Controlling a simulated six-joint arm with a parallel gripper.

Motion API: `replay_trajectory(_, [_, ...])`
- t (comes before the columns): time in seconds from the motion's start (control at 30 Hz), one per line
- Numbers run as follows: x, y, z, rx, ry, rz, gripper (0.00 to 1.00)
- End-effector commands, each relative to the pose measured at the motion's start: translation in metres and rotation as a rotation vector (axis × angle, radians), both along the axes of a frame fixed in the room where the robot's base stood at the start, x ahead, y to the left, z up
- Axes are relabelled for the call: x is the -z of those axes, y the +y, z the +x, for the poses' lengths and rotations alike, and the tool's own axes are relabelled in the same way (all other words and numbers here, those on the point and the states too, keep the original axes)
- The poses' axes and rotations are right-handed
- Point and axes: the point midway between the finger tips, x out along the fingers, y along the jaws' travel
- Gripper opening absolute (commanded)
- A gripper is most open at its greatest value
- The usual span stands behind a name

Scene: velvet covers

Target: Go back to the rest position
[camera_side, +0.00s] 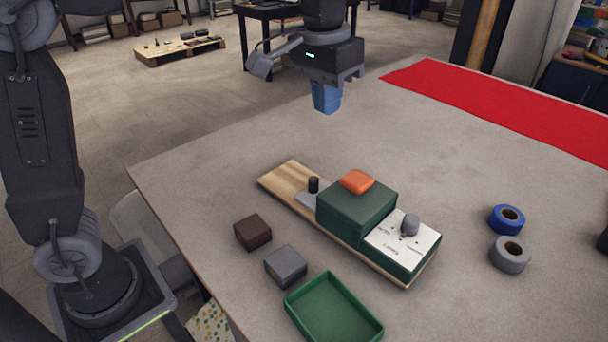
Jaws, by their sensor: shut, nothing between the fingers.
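My gripper (326,102) hangs near the top middle of the view, pointing down with its blue fingers together and empty. It appears to be in the air above the far part of the table (450,130), apart from everything on it. A wooden board (286,178) lies mid-table below it. The board bears a dark green box (352,216) with an orange block (357,181) on top. A lower green part with a white printed face (392,244) and a grey knob (410,224) sits at its right end, and a black peg (313,185) stands at the left.
A brown box (253,232), a grey box (286,266) and an empty green tray (334,312) lie in front of the board. Blue (497,220) and grey (500,258) tape rolls lie at right. A red cloth (500,105) covers the far right edge.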

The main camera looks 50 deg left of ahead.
Motion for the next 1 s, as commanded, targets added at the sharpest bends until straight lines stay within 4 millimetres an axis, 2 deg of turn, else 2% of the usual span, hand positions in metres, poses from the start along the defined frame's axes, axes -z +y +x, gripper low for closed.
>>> replay_trajectory(0.03, [-0.005, 0.013, -0.018, -0.004, -0.035, -0.005, 0.0])
replay_trajectory(0.1, [-0.006, 0.027, -0.04, -0.004, -0.08, -0.01, 0.0])
replay_trajectory(0.23, [0.002, 0.051, -0.082, -0.006, -0.165, -0.012, 0.0])
replay_trajectory(0.4, [0.026, 0.074, -0.136, -0.006, -0.273, -0.003, 0.0])
replay_trajectory(0.5, [0.045, 0.083, -0.16, -0.007, -0.326, 0.006, 0.0])
replay_trajectory(0.7, [0.071, 0.091, -0.187, -0.005, -0.385, 0.021, 0.0])
replay_trajectory(1.0, [0.076, 0.092, -0.191, -0.004, -0.393, 0.024, 0.0])
